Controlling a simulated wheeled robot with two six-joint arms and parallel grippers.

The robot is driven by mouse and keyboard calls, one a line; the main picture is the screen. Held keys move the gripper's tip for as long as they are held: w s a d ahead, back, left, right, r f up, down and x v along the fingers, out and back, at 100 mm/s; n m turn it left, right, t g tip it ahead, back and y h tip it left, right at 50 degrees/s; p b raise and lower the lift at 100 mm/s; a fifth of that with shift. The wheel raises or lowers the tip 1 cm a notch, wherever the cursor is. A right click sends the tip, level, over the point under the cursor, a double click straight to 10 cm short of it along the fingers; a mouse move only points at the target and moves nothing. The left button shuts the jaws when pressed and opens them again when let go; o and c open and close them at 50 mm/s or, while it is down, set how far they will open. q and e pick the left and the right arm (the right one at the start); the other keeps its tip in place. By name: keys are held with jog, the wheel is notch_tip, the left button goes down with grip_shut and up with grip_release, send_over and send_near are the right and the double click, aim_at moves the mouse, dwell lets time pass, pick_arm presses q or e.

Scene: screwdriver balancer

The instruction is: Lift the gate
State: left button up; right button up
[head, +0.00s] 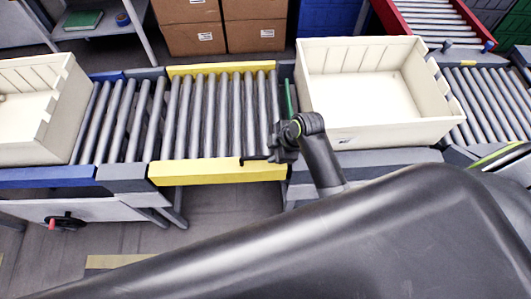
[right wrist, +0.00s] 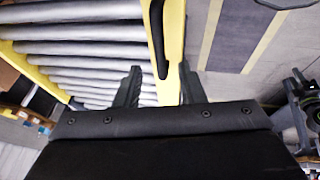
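The gate appears to be the yellow-railed roller section (head: 215,172) in the head view, lying level between two fixed conveyor parts. My right gripper (head: 270,157) is at the right end of its near yellow rail. In the right wrist view my right gripper (right wrist: 161,82) is open, its two dark fingers apart on either side of the yellow rail (right wrist: 157,45). Whether the fingers touch the rail cannot be told. My left gripper is in neither view.
A cream tote (head: 385,131) stands on the conveyor right of the yellow section, close to my right wrist. Another cream tote (head: 68,110) stands at the left. Cardboard boxes (head: 255,35) are stacked behind. Grey floor (head: 215,215) lies open in front of the yellow rail.

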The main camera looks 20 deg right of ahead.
aim_at(263, 157)
jog(key=shift+p+x, duration=0.35)
jog(key=shift+x, duration=2.4)
jog(key=shift+d, duration=0.1)
grip_shut()
